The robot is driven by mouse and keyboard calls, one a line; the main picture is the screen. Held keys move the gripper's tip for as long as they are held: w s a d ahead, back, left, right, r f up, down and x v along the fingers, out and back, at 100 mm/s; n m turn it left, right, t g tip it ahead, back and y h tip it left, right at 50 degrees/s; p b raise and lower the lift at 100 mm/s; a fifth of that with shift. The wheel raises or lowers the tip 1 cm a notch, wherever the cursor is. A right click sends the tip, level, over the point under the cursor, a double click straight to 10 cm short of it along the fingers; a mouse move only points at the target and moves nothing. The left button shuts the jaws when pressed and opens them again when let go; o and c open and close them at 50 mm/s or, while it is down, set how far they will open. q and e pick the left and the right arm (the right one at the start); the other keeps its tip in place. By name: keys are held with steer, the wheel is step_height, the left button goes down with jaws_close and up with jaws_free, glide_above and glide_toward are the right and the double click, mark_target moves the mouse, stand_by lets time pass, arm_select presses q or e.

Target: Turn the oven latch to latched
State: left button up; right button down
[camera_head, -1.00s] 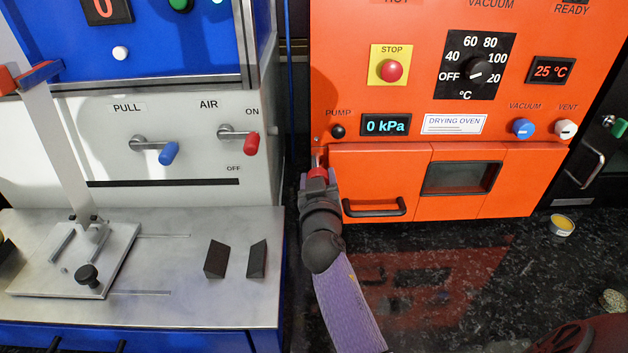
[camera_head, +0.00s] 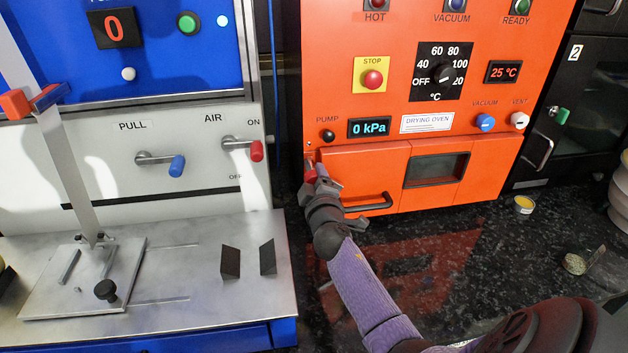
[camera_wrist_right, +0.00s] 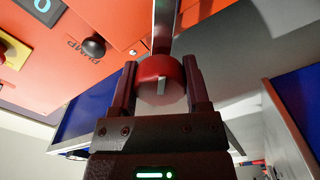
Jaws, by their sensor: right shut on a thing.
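The orange drying oven (camera_head: 345,65) stands at the middle right in the head view, with its door (camera_head: 365,174) flush in the lower front. The red oven latch (camera_head: 311,172) is at the door's upper left edge, mostly covered by my gripper. My right gripper (camera_head: 320,180) is at the latch. In the right wrist view, the red latch knob (camera_wrist_right: 160,75) with a pale mark on its face sits between the two fingers of my right gripper (camera_wrist_right: 160,88), which are shut on it. A metal bar shows behind the knob. My left gripper is not in view.
The oven's black door handle (camera_head: 368,204) is just right of my right gripper. A blue and white press cabinet (camera_head: 190,110) with a metal worktop (camera_head: 190,300) stands at the left. A small yellow tin (camera_head: 523,204) lies on the dark counter (camera_head: 420,260).

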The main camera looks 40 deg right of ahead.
steer(key=n, duration=0.3)
steer(key=shift+n, duration=0.4)
steer(key=shift+n+p, duration=0.4)
steer(key=shift+n, duration=1.5)
steer(key=shift+c, duration=0.3)
jaws_free()
steer(key=p+v, duration=0.1)
steer(key=v, duration=0.9)
